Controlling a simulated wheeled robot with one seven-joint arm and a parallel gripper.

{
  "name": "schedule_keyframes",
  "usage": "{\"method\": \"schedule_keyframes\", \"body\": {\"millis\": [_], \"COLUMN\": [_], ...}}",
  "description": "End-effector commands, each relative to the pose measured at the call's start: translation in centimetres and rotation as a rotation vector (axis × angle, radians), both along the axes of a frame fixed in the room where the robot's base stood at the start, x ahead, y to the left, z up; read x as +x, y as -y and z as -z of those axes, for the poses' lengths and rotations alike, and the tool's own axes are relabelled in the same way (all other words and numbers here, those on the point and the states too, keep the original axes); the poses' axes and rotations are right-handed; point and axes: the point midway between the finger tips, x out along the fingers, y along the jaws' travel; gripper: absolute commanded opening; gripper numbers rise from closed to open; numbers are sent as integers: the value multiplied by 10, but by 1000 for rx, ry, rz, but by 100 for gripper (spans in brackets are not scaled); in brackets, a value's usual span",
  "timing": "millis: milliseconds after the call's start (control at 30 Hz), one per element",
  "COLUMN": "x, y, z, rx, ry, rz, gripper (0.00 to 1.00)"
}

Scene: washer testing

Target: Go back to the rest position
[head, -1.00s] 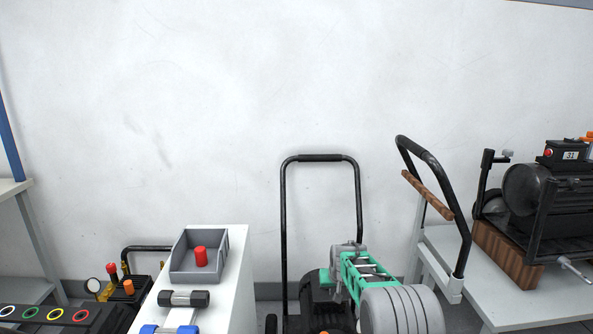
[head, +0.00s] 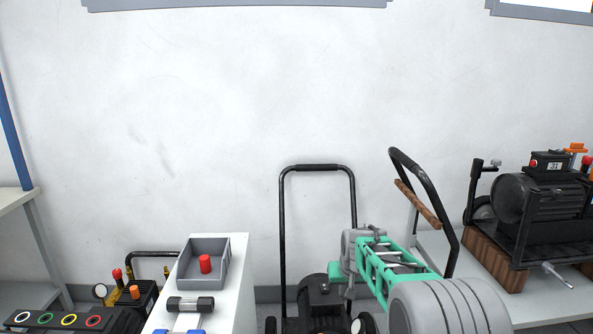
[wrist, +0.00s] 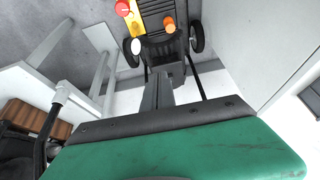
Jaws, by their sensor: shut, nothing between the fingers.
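My arm, green and grey, rises from the lower right of the head view, its thick grey link nearest the camera. My gripper (wrist: 161,92) shows in the wrist view as narrow grey fingers beyond the green wrist body. They are together, with nothing held between them. In the head view the green and grey wrist end (head: 343,272) points downward in front of a black machine with a tall handle. The fingertips are hard to make out there.
A black machine with a tall handle (head: 284,225) stands by the wall. A compressor (head: 540,200) rests on the right table. Wheeled equipment (wrist: 165,45) is below my wrist.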

Motion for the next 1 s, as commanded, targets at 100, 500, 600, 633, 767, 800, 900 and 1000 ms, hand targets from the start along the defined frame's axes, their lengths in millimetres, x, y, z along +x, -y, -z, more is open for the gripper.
{"method": "schedule_keyframes", "body": {"millis": [100,500,600,633,767,800,900,1000], "x": [-44,-287,-323,-329,-340,-340,-339,-339], "y": [4,19,20,18,14,14,14,14], "z": [-67,-213,-214,-213,-208,-207,-206,-206], "rx": [-1,-3,-3,-4,-3,-3,-4,-4], "ry": [-15,-120,-138,-142,-149,-149,-149,-148], "rz": [4,25,27,28,27,27,28,28], "gripper": [0,0,0,0,0,0,0,0]}}
